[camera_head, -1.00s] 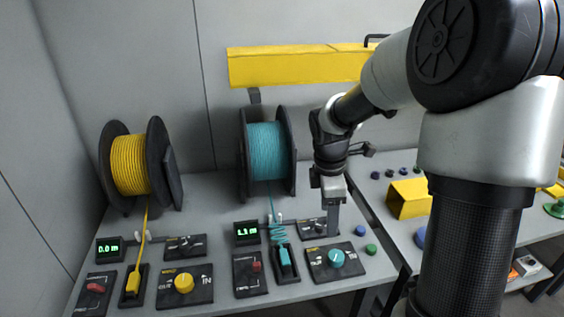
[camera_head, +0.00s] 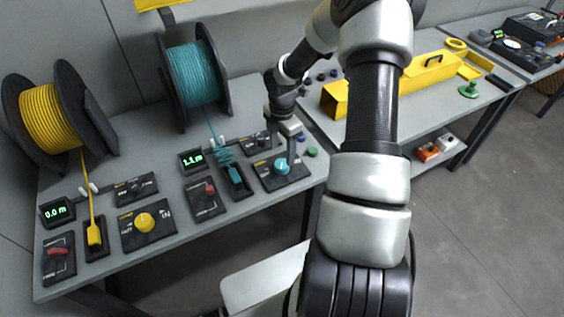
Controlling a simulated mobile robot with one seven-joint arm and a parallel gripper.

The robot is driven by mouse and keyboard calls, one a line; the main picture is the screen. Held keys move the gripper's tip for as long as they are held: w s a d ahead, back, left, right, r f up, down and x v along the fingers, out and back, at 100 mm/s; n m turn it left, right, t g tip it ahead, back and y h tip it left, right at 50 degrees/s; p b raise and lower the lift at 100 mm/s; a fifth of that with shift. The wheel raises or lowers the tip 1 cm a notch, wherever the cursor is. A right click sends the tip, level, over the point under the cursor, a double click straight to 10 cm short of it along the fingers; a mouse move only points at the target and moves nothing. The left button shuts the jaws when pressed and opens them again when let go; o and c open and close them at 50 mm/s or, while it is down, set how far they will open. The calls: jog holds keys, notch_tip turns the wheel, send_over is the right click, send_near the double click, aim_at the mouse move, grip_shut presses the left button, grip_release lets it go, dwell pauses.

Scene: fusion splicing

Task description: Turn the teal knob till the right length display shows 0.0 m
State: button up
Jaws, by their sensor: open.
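The teal knob (camera_head: 281,167) sits on a black panel (camera_head: 296,178) at the right of the near bench. The right length display (camera_head: 191,161) shows green digits that look like 1.1 m, small and hard to read. My gripper (camera_head: 282,148) points down just behind the knob, its jaws open. One finger comes down close to the knob's right rear side; I cannot tell whether it touches. The knob's top is in clear view.
The left display (camera_head: 57,212) reads 0.0 m, near a yellow knob (camera_head: 145,222). Yellow (camera_head: 50,118) and teal (camera_head: 193,75) cable spools stand behind the panels. Blue and green buttons (camera_head: 311,152) lie right of the knob. A yellow box (camera_head: 334,100) stands on the right bench.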

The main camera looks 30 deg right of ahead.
aim_at(282, 164)
notch_tip(282, 164, down, 7)
jog(key=shift+r, duration=0.2)
jog(key=c, duration=1.1)
